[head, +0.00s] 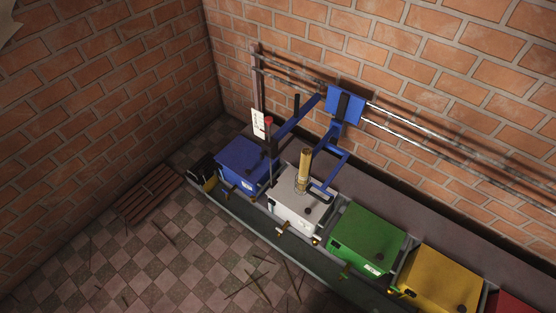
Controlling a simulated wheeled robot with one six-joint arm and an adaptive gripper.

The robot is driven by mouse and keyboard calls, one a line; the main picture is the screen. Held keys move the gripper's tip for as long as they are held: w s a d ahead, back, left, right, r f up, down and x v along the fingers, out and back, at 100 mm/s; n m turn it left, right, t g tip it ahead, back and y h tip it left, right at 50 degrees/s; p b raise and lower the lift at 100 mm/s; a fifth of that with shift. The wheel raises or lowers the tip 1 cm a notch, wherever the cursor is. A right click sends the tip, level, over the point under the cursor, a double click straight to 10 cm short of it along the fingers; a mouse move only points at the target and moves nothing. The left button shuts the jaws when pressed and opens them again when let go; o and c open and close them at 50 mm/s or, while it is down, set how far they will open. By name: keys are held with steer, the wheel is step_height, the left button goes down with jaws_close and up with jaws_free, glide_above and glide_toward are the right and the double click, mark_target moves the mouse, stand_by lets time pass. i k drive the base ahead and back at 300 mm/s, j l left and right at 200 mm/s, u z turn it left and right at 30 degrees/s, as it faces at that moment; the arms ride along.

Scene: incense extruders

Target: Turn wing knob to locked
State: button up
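A row of box-shaped extruders stands along the brick wall: a blue one (243,160), a white one (296,210), a green one (366,236) and a yellow one (440,275). A small brass fitting (283,229) sticks out low on the white box's front. It may be a wing knob, but it is too small to tell its shape or whether it is locked. Similar small fittings show on neighbouring boxes. A brass cylinder (305,168) stands upright over the white box. My gripper is not in view.
A blue carriage (346,104) with a bent blue arm sits on metal rails (425,133) along the wall. A slatted wooden grate (148,193) lies at left. The checkered floor (190,250) in front is mostly free, with thin sticks.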

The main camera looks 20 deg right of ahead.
mark_target(262, 154)
steer(key=i+j, duration=0.2)
steer(key=j, duration=0.2)
steer(key=i+j, duration=0.2)
steer(key=j, duration=0.2)
steer(key=i+j, duration=0.2)
steer(key=j, duration=0.2)
steer(key=i+j, duration=0.2)
steer(key=j, duration=0.15)
steer(key=z, duration=0.05)
